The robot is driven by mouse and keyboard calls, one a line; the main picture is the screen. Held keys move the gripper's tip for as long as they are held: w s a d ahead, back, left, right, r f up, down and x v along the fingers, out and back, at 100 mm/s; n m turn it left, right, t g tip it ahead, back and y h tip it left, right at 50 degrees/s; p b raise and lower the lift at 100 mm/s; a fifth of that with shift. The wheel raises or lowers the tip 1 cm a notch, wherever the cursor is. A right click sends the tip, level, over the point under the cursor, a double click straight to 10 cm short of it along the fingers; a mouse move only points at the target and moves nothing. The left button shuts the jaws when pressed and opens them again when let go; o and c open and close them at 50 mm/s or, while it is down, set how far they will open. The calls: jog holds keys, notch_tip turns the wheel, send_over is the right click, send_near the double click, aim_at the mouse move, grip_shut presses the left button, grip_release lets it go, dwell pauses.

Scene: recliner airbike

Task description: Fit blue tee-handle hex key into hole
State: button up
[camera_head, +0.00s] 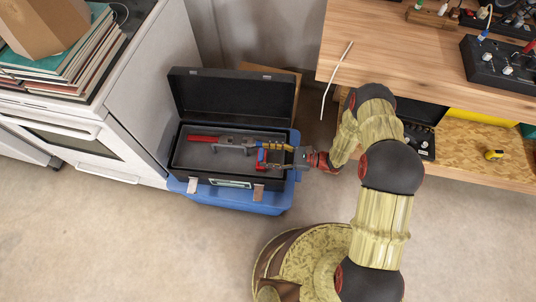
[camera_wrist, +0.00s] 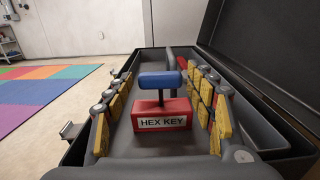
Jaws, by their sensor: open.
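The blue tee-handle hex key (camera_wrist: 160,79) stands upright in the wrist view, its thin shaft running down to the top of a red block (camera_wrist: 162,107) labelled "HEX KEY". How deep the shaft sits in the block's hole cannot be told. The block is inside an open black case (camera_head: 235,97); the blue handle also shows small in the head view (camera_head: 261,155). My gripper (camera_head: 268,156) reaches into the case from the right. In the wrist view its yellow-and-grey fingers (camera_wrist: 163,82) are open, one on each side of the handle and block, with gaps visible.
A red-and-grey tool (camera_head: 207,138) lies in the case beyond the key. The case sits on a blue bin (camera_head: 240,203), its lid raised at the back. A white stove (camera_head: 65,140) stands left, a wooden workbench (camera_head: 400,45) right. The floor in front is clear.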

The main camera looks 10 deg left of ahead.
jog(key=shift+r+p, duration=0.3)
jog(key=shift+r, duration=0.4)
jog(key=o, duration=0.3)
jog(key=shift+o, duration=1.4)
jog(key=shift+d, duration=0.1)
jog(key=d, duration=1.2)
jog(key=shift+w, duration=0.1)
